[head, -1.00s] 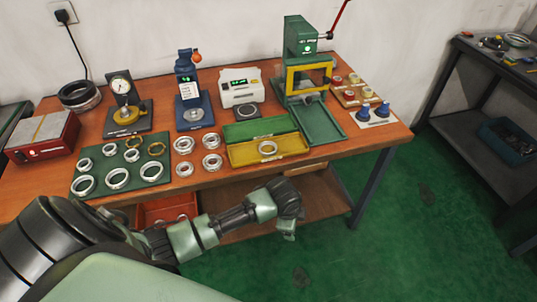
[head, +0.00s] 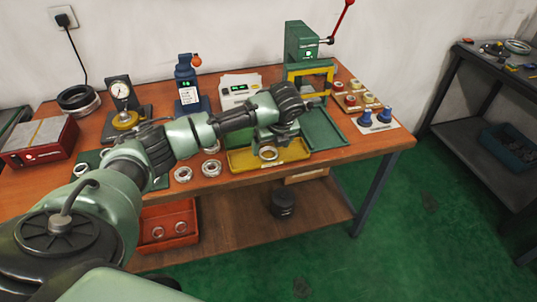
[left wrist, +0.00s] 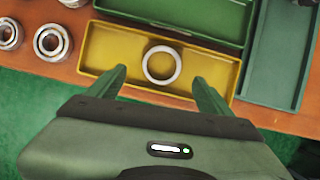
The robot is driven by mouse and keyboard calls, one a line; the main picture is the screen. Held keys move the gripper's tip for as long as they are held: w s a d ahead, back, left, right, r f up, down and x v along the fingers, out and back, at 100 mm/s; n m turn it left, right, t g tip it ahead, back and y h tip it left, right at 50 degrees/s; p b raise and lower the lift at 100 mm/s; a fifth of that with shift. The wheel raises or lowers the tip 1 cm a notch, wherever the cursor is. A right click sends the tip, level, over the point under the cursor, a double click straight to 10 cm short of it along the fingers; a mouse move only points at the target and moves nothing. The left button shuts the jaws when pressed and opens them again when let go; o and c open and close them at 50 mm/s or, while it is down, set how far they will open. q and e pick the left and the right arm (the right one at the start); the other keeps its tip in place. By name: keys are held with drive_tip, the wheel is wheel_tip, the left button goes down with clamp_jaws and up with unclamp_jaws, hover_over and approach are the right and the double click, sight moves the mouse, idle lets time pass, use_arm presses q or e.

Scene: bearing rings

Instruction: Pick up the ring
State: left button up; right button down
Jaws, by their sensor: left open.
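The silver ring (left wrist: 146,66) lies flat in the yellow tray (left wrist: 112,52) in the left wrist view, near the tray's middle. In the head view the ring (head: 268,159) shows at the front of the yellow tray (head: 240,161), partly covered by my left gripper. My left gripper (left wrist: 160,78) is open and empty. Its two fingers stand apart on either side of the ring in the left wrist view and appear above the tray, not touching the ring. In the head view the left gripper (head: 271,141) points down over the tray. My right gripper is not in view.
A green tray (head: 322,130) lies right of the yellow one, beside the green press (head: 301,42). Loose bearings (head: 183,174) lie to the left. Blue knobs (head: 383,113) stand at the right. A red bin (head: 150,216) sits on the lower shelf.

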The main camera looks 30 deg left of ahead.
sight(269, 153)
use_arm(q)
drive_tip(key=x, duration=0.4)
drive_tip(key=shift+w+a+f, duration=0.15)
drive_tip(key=shift+w+f, duration=0.1)
drive_tip(key=shift+f, duration=0.1)
drive_tip(key=c, duration=1.4)
drive_tip(key=shift+r, duration=0.2)
